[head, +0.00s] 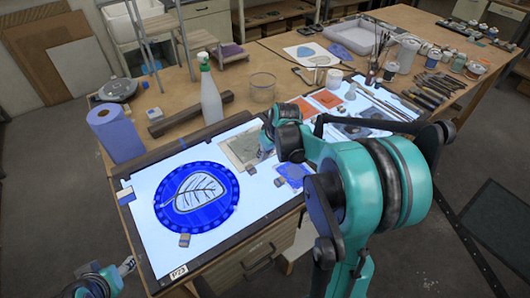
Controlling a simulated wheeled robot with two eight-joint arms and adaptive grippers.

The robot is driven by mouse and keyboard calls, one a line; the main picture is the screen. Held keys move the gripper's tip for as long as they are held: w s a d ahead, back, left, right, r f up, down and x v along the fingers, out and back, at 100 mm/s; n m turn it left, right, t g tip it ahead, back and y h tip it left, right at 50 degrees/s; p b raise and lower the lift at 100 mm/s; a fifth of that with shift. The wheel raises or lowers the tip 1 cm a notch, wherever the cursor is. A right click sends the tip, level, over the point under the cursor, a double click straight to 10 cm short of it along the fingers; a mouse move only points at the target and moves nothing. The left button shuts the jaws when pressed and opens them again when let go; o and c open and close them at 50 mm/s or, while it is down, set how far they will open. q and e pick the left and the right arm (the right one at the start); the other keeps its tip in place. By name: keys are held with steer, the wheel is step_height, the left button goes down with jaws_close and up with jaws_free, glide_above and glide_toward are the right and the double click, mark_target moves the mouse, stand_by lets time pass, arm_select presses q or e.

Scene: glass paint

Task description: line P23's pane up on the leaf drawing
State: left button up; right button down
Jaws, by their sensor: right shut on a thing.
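A blue round pane (228,211) with a pale, dark-veined leaf shape (190,192) in its middle lies on the left of the lit table (140,225). A small label reading P23 (178,271) is on the table's front edge. I cannot tell how the leaf lines sit against a drawing underneath. My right gripper (266,153) is low over the lit table, right of the pane and beside a greyish sheet (242,146). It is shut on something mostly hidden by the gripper. My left gripper (126,266) is at the bottom left, off the table; its jaws are unclear.
Small blocks (184,240) sit at the pane's front edge and at the table's left edge (125,195). A smaller blue-patterned piece (291,175) lies under my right arm.

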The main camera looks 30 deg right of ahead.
steer(key=c, duration=1.3)
jaws_free()
steer(key=shift+o, duration=0.2)
steer(key=v, duration=1.2)
steer(key=s+a+f+t, duration=0.1)
steer(key=s+a+f, duration=0.1)
steer(key=s+a, duration=0.2)
steer(key=s+a+f+b, duration=0.1)
steer(key=s+a+f, duration=0.2)
steer(key=s+a, duration=0.2)
steer(key=s+a+f+m+t+b, duration=0.1)
steer(key=s+a+f, duration=0.1)
steer(key=s+a, duration=0.3)
steer(key=shift+s+a+f+t, duration=0.1)
steer(key=shift+a+f+t, duration=0.05)
steer(key=shift+a, duration=0.35)
steer(key=shift+a+f+t, duration=0.1)
steer(key=shift+a+t, duration=0.05)
steer(key=shift+a, duration=0.3)
